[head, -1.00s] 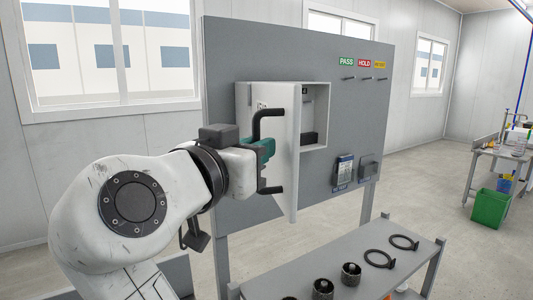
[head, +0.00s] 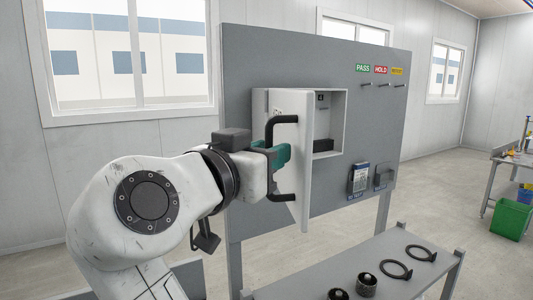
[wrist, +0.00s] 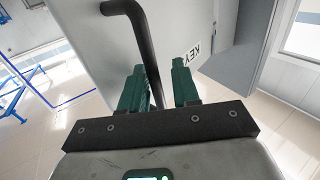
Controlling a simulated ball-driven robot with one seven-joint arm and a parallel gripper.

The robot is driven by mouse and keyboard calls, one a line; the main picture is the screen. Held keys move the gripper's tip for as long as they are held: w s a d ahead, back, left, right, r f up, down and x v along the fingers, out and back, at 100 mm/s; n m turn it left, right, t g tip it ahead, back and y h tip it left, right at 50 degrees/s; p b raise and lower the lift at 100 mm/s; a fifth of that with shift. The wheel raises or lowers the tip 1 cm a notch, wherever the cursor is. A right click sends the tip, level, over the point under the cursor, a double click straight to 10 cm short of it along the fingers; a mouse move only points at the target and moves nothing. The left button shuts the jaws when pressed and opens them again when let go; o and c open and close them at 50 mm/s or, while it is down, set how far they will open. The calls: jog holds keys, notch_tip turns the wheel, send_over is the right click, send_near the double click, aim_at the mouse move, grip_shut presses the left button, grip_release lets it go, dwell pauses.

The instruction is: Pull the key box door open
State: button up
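The grey key box (head: 339,120) is on the dark panel, its door (head: 306,165) standing part open and swung out toward me. The compartment behind the door shows, with a dark block low inside. The door carries a black bar handle (head: 283,197), which also shows in the wrist view (wrist: 140,38). My gripper (head: 284,152) is at the middle of the handle. In the wrist view its two green fingers (wrist: 165,82) stand apart with the handle between them, close to the left finger and with a gap to the right one. The word KEY shows on the door there.
PASS, HOLD and a yellow sign (head: 397,71) sit above pegs on the panel (head: 240,70). Two small devices (head: 360,178) are mounted lower right. A grey bench (head: 385,285) below holds black rings and round parts. A green bin (head: 511,218) stands far right on open floor.

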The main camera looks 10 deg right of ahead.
jog(key=b+v, duration=0.2)
jog(key=v, duration=0.8)
jog(key=shift+s+a, duration=0.25)
jog(key=shift+s, duration=0.05)
jog(key=w+d+f+n+g+y, duration=0.1)
jog(key=w+d+f+n+y, duration=0.3)
jog(key=f, duration=0.6)
jog(key=w+d+f+n+g+h, duration=0.15)
jog(key=d+f, duration=0.35)
jog(key=f, duration=0.6)
jog(key=s+d+f+g+y, duration=0.2)
jog(key=d+f, duration=0.2)
jog(key=f, duration=0.3)
jog(key=s+d+f+g+y, duration=0.1)
jog(key=d+f, duration=0.3)
jog(key=f, duration=0.4)
jog(key=s+d+f+n+g+y, duration=0.1)
jog(key=s+d+f+g+y, duration=0.1)
jog(key=s+d+f, duration=0.4)
jog(key=s+d+f+n+g+y, duration=0.1)
jog(key=s+d+f+g, duration=0.1)
jog(key=s+f, duration=0.7)
jog(key=s+f+g+y, duration=0.3)
jog(key=s+f, duration=0.4)
jog(key=s, duration=0.6)
jog(key=shift+d+f, duration=0.35)
jog(key=shift+d, duration=0.15)
